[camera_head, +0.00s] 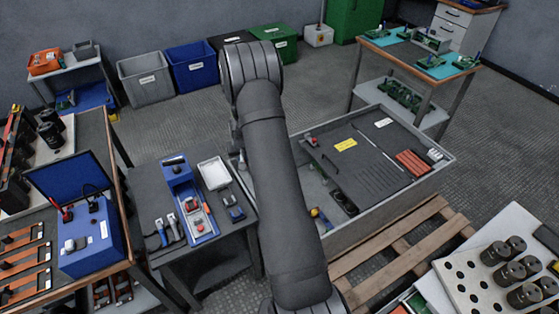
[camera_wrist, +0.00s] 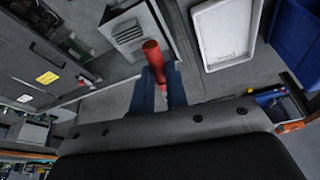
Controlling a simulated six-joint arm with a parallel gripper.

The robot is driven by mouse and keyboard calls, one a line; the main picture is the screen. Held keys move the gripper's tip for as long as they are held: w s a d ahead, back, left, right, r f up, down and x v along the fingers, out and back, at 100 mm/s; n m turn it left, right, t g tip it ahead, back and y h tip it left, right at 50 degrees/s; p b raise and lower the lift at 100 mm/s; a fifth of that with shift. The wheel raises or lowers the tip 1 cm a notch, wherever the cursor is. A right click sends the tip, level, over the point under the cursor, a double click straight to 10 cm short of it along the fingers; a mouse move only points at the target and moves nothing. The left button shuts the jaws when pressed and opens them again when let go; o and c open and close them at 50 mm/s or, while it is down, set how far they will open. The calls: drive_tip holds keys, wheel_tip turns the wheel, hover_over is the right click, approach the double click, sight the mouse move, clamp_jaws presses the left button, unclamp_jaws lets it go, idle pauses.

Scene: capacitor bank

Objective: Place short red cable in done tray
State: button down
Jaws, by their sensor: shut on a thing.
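My gripper (camera_wrist: 160,85) shows in the wrist view, its dark blue-grey fingers shut on a red piece (camera_wrist: 152,55). The red piece has a thick rounded end that sticks out past the fingers; the rest of it is hidden, so I cannot tell its full length. In the head view my arm hides the gripper and the held piece. A shallow white tray (camera_wrist: 226,35) lies to the right of the gripper in the wrist view, apart from it. A white tray also sits on the dark bench in the head view (camera_head: 214,173). I see no label naming it.
Tools and a blue holder (camera_head: 178,172) share the dark bench (camera_head: 203,256) with the white tray. A large grey open cabinet (camera_head: 385,212) on a wooden pallet (camera_head: 372,270) stands right of my arm. A blue tester box (camera_head: 92,242) is at left.

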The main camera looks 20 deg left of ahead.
drive_tip(key=s+a+f+n, duration=0.2)
drive_tip(key=s+a, duration=0.1)
drive_tip(key=a, duration=0.8)
hover_over(216, 177)
drive_tip(key=d, duration=0.1)
drive_tip(key=shift+s+f, duration=0.25)
drive_tip(key=shift+f, duration=1.05)
drive_tip(key=shift+s+f, duration=0.2)
drive_tip(key=shift+f, duration=1.05)
drive_tip(key=shift+f, duration=0.35)
drive_tip(key=shift+f, duration=0.25)
drive_tip(key=c, duration=1.3)
unclamp_jaws()
drive_tip(key=shift+c, duration=0.2)
